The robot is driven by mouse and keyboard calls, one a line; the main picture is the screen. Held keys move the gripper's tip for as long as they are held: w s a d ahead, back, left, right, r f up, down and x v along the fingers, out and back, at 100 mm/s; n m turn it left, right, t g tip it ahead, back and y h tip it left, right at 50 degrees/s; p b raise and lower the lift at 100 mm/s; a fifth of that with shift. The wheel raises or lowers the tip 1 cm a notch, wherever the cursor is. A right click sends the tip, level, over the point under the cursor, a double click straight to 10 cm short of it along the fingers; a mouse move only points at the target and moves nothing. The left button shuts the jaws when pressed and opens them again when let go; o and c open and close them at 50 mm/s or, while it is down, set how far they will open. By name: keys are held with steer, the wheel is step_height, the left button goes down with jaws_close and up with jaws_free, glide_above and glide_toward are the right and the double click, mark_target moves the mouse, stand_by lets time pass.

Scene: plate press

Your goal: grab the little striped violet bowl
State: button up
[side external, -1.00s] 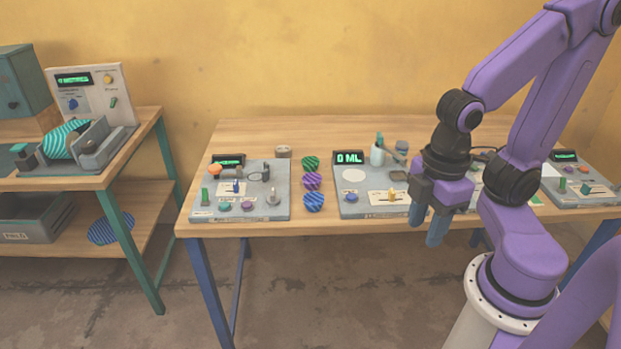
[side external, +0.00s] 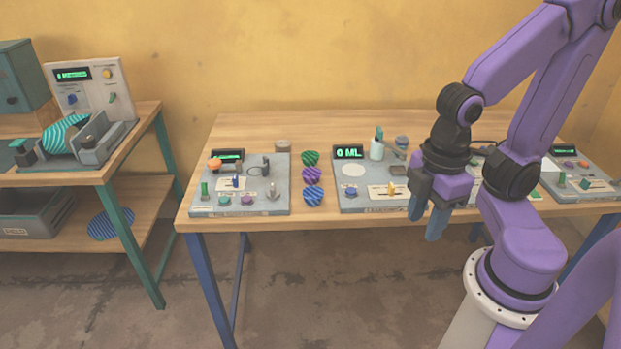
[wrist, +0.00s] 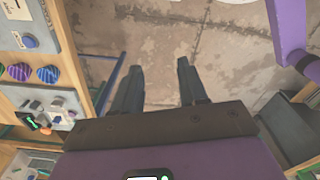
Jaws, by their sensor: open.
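The little striped violet bowl (side external: 312,175) sits on the wooden table in a short column between a green striped bowl (side external: 311,158) and a blue striped bowl (side external: 312,196). In the wrist view the violet bowl (wrist: 19,72) shows at the left edge, beside the blue bowl (wrist: 47,74). My gripper (side external: 427,222) is open and empty, pointing down in front of the table's front edge, well to the right of the bowls. In the wrist view its two fingers (wrist: 157,80) are spread apart over the bare floor.
Grey device panels (side external: 240,186) and (side external: 352,203) flank the bowls closely on the left and right. Another bench (side external: 150,115) with a striped teal object (side external: 64,135) is at the left. Air above the bowls is clear.

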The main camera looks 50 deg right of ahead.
steer(key=o, duration=0.9)
steer(key=w+a+f+m+t+y, duration=0.2)
steer(key=w+a+f+m, duration=0.25)
steer(key=w, duration=0.35)
steer(key=w+a+f+m+t+y, duration=0.1)
steer(key=w+a+f+m+t, duration=0.1)
steer(key=w+a+f+m, duration=0.45)
steer(key=m+t+h, duration=0.6)
steer(key=m+h, duration=0.2)
steer(key=h, duration=0.2)
glide_toward(310, 172)
steer(key=shift+x, duration=3)
